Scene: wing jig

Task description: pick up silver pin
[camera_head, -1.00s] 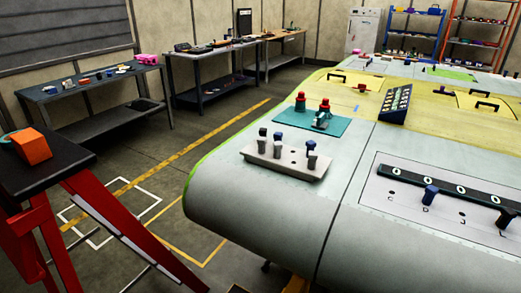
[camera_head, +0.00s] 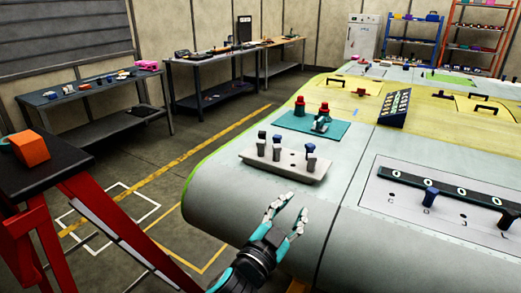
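A pale grey block (camera_head: 291,169) with holes lies on the wing's near end. Several small upright pins stand in it: a grey one with a dark top (camera_head: 261,144) at the left, one with a dark blue top (camera_head: 276,148) beside it, and a blue-topped one (camera_head: 310,149) at the right with a grey piece (camera_head: 310,163) in front. Which of these is the silver pin I cannot tell for certain. My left gripper (camera_head: 291,207) is open and empty, its fingers apart in front of the block, not touching it. My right gripper is not in view.
Behind the block lies a teal mat (camera_head: 338,136) with red-topped items (camera_head: 300,106). A dark stand with an orange box (camera_head: 30,148) is at the left. The wing surface around the block is mostly clear.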

